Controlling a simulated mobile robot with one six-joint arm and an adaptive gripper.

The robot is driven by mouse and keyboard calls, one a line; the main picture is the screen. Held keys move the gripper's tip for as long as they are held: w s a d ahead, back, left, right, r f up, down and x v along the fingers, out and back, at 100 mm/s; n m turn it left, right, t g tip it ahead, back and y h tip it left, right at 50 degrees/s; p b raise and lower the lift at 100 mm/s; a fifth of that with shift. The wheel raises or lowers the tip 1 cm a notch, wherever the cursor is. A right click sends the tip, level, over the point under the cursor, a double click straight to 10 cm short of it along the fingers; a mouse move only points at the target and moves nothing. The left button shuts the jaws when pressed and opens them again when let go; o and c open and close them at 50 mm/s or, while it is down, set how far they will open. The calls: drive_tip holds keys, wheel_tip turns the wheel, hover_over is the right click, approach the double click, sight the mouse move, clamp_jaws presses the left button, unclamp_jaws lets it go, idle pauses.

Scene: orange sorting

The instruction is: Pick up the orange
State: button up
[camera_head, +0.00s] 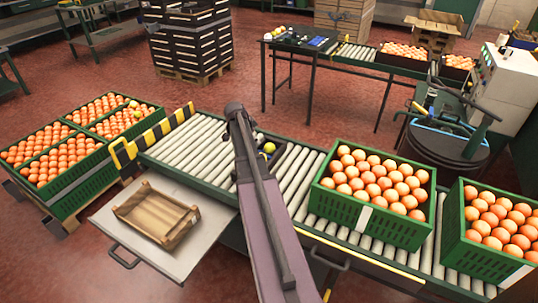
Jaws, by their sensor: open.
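Many oranges fill a green crate (370,222) on the roller conveyor, right of my arm. A second green crate (478,258) of oranges stands at the right edge. More oranges fill several green crates (75,178) on a pallet at the left. My arm reaches up across the middle of the picture. I cannot make out my gripper; the arm seems to hide it.
An empty wooden crate (158,213) lies on a pale side table (112,222). The conveyor rollers (192,150) left of my arm are bare. A yellow-black striped guard (150,138) stands at the conveyor's left end. A second conveyor (354,52) with orange crates is behind.

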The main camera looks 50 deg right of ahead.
sight(268, 146)
drive_tip(key=d, duration=0.1)
drive_tip(key=d+m, duration=0.1)
drive_tip(key=d, duration=0.1)
drive_tip(key=shift+s+f, duration=0.2)
drive_tip(key=shift+d+f, duration=0.1)
drive_tip(key=shift+f, duration=0.05)
drive_tip(key=b+x, duration=0.4)
drive_tip(key=shift+d+f, duration=0.15)
drive_tip(key=shift+f, duration=0.1)
drive_tip(key=shift+b+x, duration=1.85)
drive_tip(key=shift+x, duration=0.05)
drive_tip(key=shift+d+f, duration=0.1)
drive_tip(key=b+x, duration=0.3)
drive_tip(key=shift+w+f, duration=0.1)
drive_tip(key=shift+w, duration=0.05)
drive_tip(key=shift+b+x, duration=0.75)
drive_tip(key=shift+x, duration=0.15)
